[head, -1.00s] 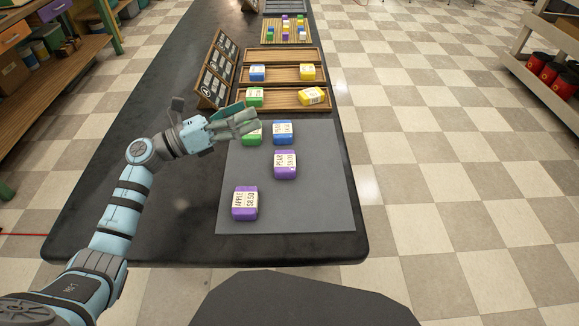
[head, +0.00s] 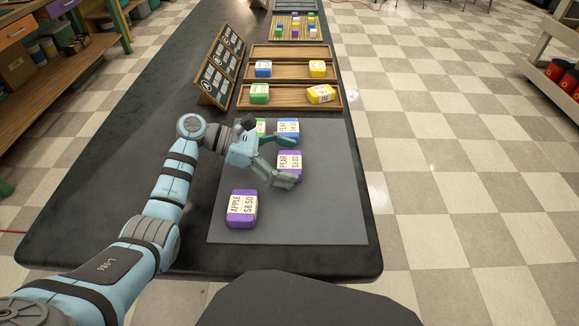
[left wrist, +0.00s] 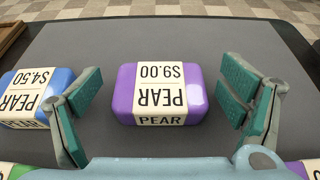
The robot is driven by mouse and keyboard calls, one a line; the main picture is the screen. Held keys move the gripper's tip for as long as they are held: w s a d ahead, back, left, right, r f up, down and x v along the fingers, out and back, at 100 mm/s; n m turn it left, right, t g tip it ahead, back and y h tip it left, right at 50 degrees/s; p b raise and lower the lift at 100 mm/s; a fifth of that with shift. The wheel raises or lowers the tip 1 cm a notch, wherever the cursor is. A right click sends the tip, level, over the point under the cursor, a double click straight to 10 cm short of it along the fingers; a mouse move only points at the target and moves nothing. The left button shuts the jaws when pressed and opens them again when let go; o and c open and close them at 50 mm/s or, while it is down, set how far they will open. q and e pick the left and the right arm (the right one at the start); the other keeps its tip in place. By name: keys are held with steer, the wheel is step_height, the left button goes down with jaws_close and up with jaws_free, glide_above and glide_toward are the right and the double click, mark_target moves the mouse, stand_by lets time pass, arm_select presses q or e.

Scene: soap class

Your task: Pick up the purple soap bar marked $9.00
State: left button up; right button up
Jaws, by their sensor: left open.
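The purple soap bar marked PEAR $9.00 (left wrist: 160,94) lies on the grey mat (left wrist: 150,32) in the left wrist view, between the spread fingers of my left gripper (left wrist: 160,95) and touching neither. In the head view this purple bar (head: 287,160) is partly covered by a finger. My left gripper (head: 284,158) is open and empty there, around the bar. Another purple bar marked APPLE $8.50 (head: 241,209) lies nearer on the mat. My right gripper is out of view.
A blue PEAR bar marked $4.50 (left wrist: 35,95) lies just outside the left finger in the wrist view. A green bar (head: 261,126) is partly hidden behind the gripper. Wooden trays (head: 290,106) with soaps and a price board (head: 222,65) stand farther back. The mat's right side is clear.

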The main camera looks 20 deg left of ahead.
arm_select(q)
steer(key=shift+d, duration=0.25)
steer(key=shift+a, duration=0.1)
steer(key=c, duration=1.3)
